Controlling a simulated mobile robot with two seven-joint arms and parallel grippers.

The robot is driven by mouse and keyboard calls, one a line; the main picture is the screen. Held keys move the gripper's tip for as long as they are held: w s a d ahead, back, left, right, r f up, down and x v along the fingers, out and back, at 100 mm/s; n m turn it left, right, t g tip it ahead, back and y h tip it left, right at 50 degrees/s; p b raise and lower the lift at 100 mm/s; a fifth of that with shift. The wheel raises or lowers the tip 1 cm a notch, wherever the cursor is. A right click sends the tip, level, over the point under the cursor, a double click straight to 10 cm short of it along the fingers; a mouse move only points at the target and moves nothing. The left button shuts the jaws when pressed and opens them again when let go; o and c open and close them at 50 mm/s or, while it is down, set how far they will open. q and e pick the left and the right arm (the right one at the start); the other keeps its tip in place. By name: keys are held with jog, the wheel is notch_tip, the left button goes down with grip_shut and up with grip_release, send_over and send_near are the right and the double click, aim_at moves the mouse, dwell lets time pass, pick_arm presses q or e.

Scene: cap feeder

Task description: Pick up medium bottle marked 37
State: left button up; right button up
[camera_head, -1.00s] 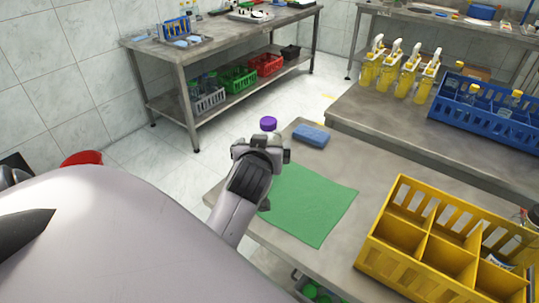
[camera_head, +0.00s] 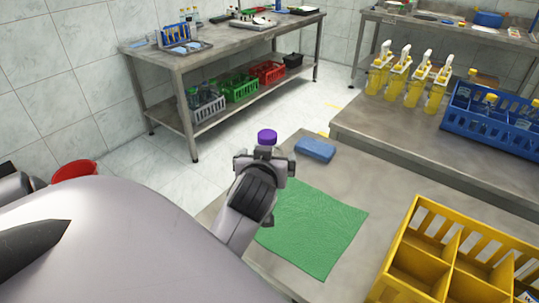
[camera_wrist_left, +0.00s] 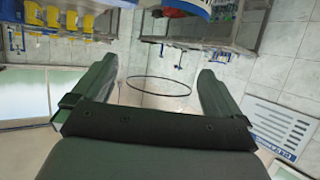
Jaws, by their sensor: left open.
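My left gripper (camera_head: 264,156) is over the left edge of the near table in the head view. A purple cap (camera_head: 267,136) shows just beyond its jaws; whatever is under the cap is hidden by my gripper. In the left wrist view my left gripper (camera_wrist_left: 157,72) is open, its two fingers wide apart. A thin dark oval ring (camera_wrist_left: 160,86) shows between them, with only floor and wall seen through it. I cannot tell if it is part of a clear bottle. I can read no 37 on anything. My right gripper is not in view.
A green mat (camera_head: 313,228) and a blue sponge (camera_head: 315,149) lie on the near table. A yellow divided crate (camera_head: 418,222) stands at its right. Yellow dispensers (camera_head: 410,80) and a blue crate (camera_head: 500,128) with bottles stand behind. A side bench (camera_head: 183,65) has baskets on its lower shelf.

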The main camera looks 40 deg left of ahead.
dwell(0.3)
pick_arm(q)
jog(key=c, duration=1.3)
jog(key=shift+r, duration=0.1)
